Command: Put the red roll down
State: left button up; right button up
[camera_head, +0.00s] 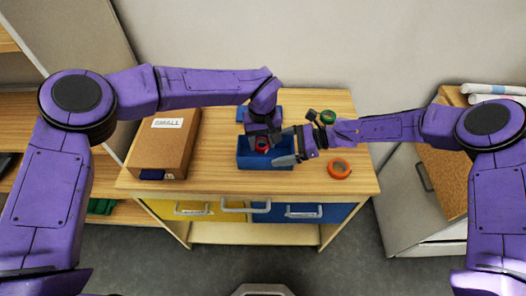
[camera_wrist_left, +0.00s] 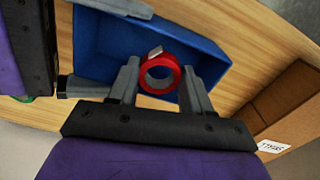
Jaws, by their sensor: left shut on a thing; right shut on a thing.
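A red roll (camera_wrist_left: 147,78) sits between the fingers of my left gripper (camera_wrist_left: 161,86), which is shut on it. In the head view the red roll (camera_head: 261,147) is over the blue bin (camera_head: 265,165), within its outline. The bin also shows behind the roll in the left wrist view (camera_wrist_left: 110,45). I cannot tell whether the roll touches the bin's floor. My right gripper (camera_head: 284,148) is at the bin's right end, its fingers at the bin, and it is shut on the bin. My left gripper (camera_head: 262,142) partly hides the roll in the head view.
An orange roll (camera_head: 339,168) lies on the wooden table (camera_head: 215,180) right of the bin. A green roll (camera_head: 327,117) is behind my right gripper. A cardboard box (camera_head: 160,150) labelled "SMALL" stands at the left. The front table strip is clear.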

aim_at(262, 152)
pick_arm(q)
jog(key=shift+f, duration=2.25)
jog(key=shift+f, duration=0.2)
jog(key=shift+f, duration=0.25)
jog(key=o, duration=1)
